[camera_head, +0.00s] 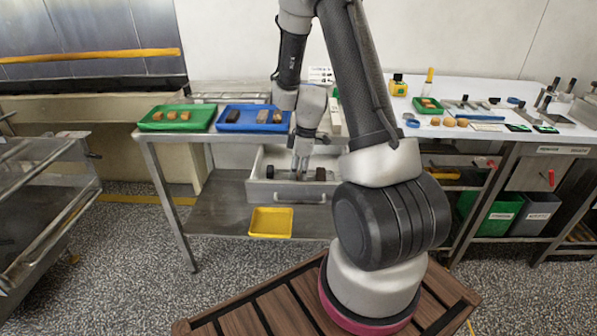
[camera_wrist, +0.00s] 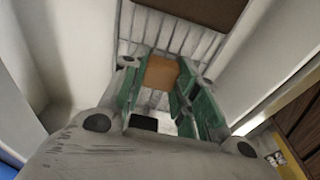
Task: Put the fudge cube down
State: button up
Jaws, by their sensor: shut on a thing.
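My gripper (camera_head: 300,168) reaches down into an open drawer (camera_head: 262,193) under the steel table. In the wrist view, its green-padded fingers (camera_wrist: 160,78) are shut on the fudge cube (camera_wrist: 161,72), a small orange-brown block. The cube is over a grey ribbed surface inside the drawer. I cannot tell whether it touches that surface. In the head view the cube is too small or hidden to make out.
A dark brown block (camera_wrist: 190,6) lies beyond the fingertips. A green tray (camera_head: 145,124) and a blue tray (camera_head: 222,126), both holding blocks, stand on the table. A yellow tray (camera_head: 271,233) sits below the drawer. Pale drawer walls flank my gripper closely.

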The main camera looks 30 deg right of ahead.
jog(key=o, duration=0.8)
jog(key=shift+f, duration=0.15)
notch_tip(320, 180, up, 12)
jog(key=s+d, duration=0.1)
jog(key=d, duration=0.1)
jog(key=s+a+r+m+t, duration=0.1)
jog(key=s+a+r+m, duration=0.15)
jog(key=s+r, duration=0.35)
jog(key=s+a+r+m, duration=0.2)
jog(key=s+a+r, duration=0.1)
jog(key=r, duration=0.5)
jog(key=s+r+m, duration=0.1)
jog(key=s+m, duration=0.1)
jog(key=s, duration=0.2)
jog(key=s+a+r+m+t+h, duration=0.1)
jog(key=s+r+m, duration=0.1)
jog(key=s, duration=0.3)
jog(key=s+r+m+t, duration=0.1)
jog(key=s+r+m, duration=0.1)
jog(key=s, duration=0.2)
jog(key=shift+s+a+m, duration=0.3)
jog(key=shift+s+m, duration=0.05)
jog(key=shift+s, duration=0.05)
